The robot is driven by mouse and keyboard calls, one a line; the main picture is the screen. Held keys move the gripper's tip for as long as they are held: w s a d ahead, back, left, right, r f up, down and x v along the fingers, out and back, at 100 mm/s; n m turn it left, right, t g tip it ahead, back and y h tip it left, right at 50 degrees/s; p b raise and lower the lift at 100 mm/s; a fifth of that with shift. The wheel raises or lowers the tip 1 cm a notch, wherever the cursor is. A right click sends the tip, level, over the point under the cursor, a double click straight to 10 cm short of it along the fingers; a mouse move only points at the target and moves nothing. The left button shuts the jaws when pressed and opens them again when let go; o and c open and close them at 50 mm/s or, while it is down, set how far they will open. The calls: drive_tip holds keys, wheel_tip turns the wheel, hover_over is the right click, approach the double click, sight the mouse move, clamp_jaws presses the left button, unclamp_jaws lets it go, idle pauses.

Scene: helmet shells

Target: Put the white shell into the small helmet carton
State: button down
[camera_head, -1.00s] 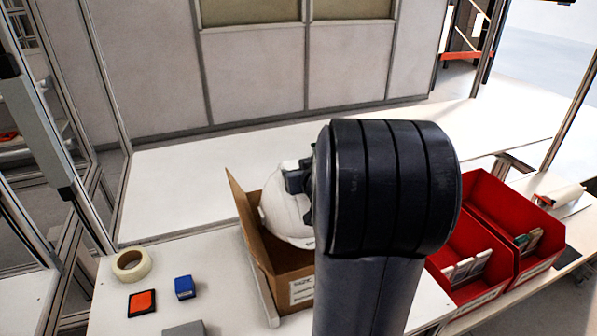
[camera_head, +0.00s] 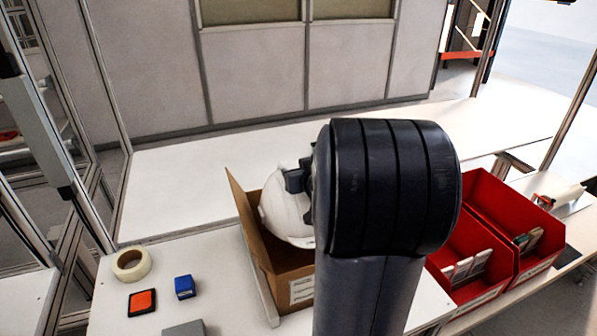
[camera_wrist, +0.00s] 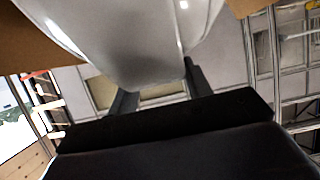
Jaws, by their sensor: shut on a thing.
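The white shell (camera_head: 284,206) sits at the mouth of the open cardboard carton (camera_head: 289,270), partly inside its walls in the head view. My gripper (camera_head: 298,181) is shut on the shell at its upper right side; my arm hides most of the gripper and the right part of the carton. In the wrist view the white shell (camera_wrist: 130,40) fills the upper middle, between the two dark fingers of my gripper (camera_wrist: 158,88). Brown cardboard (camera_wrist: 25,40) shows at the upper left there. Whether the shell touches the carton's bottom is hidden.
Red bins (camera_head: 470,240) with packets stand right of my arm. A tape roll (camera_head: 132,264), a blue block (camera_head: 185,287) and an orange-topped pad (camera_head: 142,302) lie left of the carton. The white table (camera_head: 180,250) is clear behind them.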

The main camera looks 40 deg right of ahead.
wheel_tip(320, 180, down, 19)
drive_tip(key=b, duration=1.5)
drive_tip(key=shift+r, duration=0.2)
drive_tip(key=c, duration=0.6)
unclamp_jaws()
idle(1.7)
wheel_tip(320, 180, up, 10)
drive_tip(key=p, duration=0.6)
idle(0.4)
wheel_tip(320, 180, down, 9)
drive_tip(key=b, duration=0.5)
drive_tip(key=shift+r, duration=0.1)
